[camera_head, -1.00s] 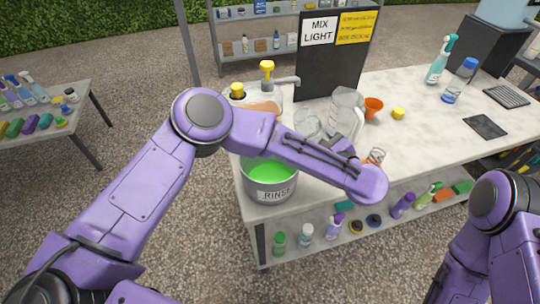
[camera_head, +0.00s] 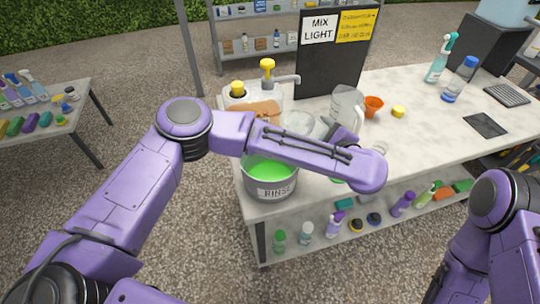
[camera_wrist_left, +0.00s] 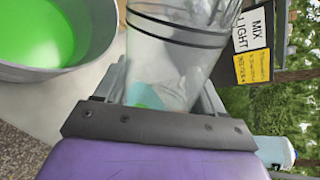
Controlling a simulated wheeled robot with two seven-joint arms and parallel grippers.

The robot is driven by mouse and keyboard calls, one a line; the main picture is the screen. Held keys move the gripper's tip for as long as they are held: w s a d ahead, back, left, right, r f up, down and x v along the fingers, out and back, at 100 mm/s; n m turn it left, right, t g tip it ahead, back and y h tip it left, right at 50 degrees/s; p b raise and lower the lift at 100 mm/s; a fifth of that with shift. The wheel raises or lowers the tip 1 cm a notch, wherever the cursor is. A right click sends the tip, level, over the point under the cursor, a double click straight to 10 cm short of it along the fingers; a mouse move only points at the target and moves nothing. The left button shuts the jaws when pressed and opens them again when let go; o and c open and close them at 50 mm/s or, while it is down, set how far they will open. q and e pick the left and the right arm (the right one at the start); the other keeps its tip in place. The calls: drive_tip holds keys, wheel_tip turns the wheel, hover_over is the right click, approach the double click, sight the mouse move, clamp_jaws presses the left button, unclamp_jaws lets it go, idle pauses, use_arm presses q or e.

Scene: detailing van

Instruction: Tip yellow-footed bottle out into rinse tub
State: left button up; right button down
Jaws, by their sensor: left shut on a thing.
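The grey rinse tub (camera_head: 254,186) holds bright green liquid and stands at the near left corner of the table. It also shows at the upper left of the left wrist view (camera_wrist_left: 93,58). My left gripper (camera_wrist_left: 165,78) is shut on a clear bottle (camera_wrist_left: 180,62) with dark bands and some teal at its gripper-side end. The bottle is beside the tub in that view; its mouth and any yellow foot are out of sight. In the head view my left forearm crosses the tub's right side and hides the gripper. My right gripper is out of view.
A clear pitcher (camera_head: 346,99), an orange cup (camera_head: 373,106) and a yellow cap (camera_head: 398,111) stand beyond my left forearm. A yellow-topped pump bottle (camera_head: 267,72) and a dark sign board (camera_head: 335,62) are behind the tub.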

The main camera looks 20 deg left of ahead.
use_arm(q)
drive_tip(key=shift+s+a+f, duration=0.1)
drive_tip(key=shift+a+f, duration=0.05)
drive_tip(key=shift+f+b, duration=0.1)
drive_tip(key=shift+b, duration=0.25)
drive_tip(key=shift+d+f, duration=0.1)
drive_tip(key=shift+d, duration=0.15)
drive_tip(key=shift+f+n+b, duration=0.3)
drive_tip(key=shift+f+h, duration=0.15)
drive_tip(key=shift+h, duration=0.15)
drive_tip(key=shift+d+f+b, duration=0.15)
drive_tip(key=shift+f+b, duration=0.25)
drive_tip(key=shift+b, duration=0.2)
drive_tip(key=shift+f+n+b, duration=0.3)
drive_tip(key=shift+d+h, duration=0.1)
drive_tip(key=shift+h, duration=0.2)
drive_tip(key=shift+d+n+h+b, duration=0.1)
drive_tip(key=shift+n+h+b, duration=0.2)
drive_tip(key=shift+n+b, duration=0.15)
